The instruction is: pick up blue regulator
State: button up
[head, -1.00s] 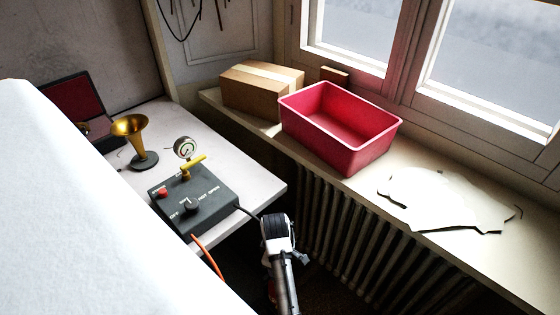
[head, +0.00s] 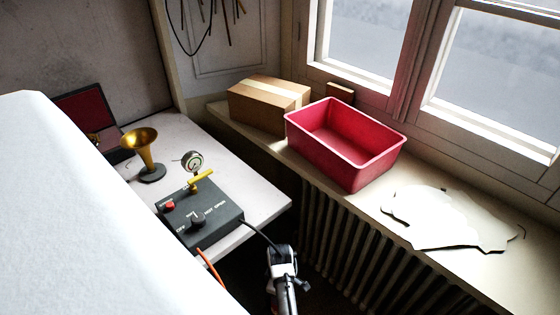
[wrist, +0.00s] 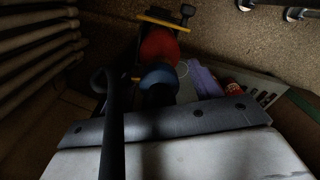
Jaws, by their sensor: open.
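The blue regulator (wrist: 160,80) shows in the wrist view as a dark blue rounded shape in shadow, low beside the table edge. A red rounded part (wrist: 159,46) sits just above it in the picture, close to it. I cannot make out the blue regulator in the head view. My gripper (head: 284,264), black and white, is beyond the table's front corner, near the radiator. It is open, with no object seen in it. Its fingertips are hard to make out. A gap separates it from the blue regulator; how wide I cannot tell.
The white table (head: 262,203) carries a dark control box (head: 200,218) and a brass horn bell (head: 143,146). A black cable (wrist: 111,130) crosses the wrist view. A radiator (head: 345,235) stands below the sill. A red bin (head: 340,160) and cardboard box (head: 262,108) stand on the sill.

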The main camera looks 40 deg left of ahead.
jog(key=shift+c, duration=0.4)
jog(key=c, duration=1.2)
jog(key=shift+r, duration=0.1)
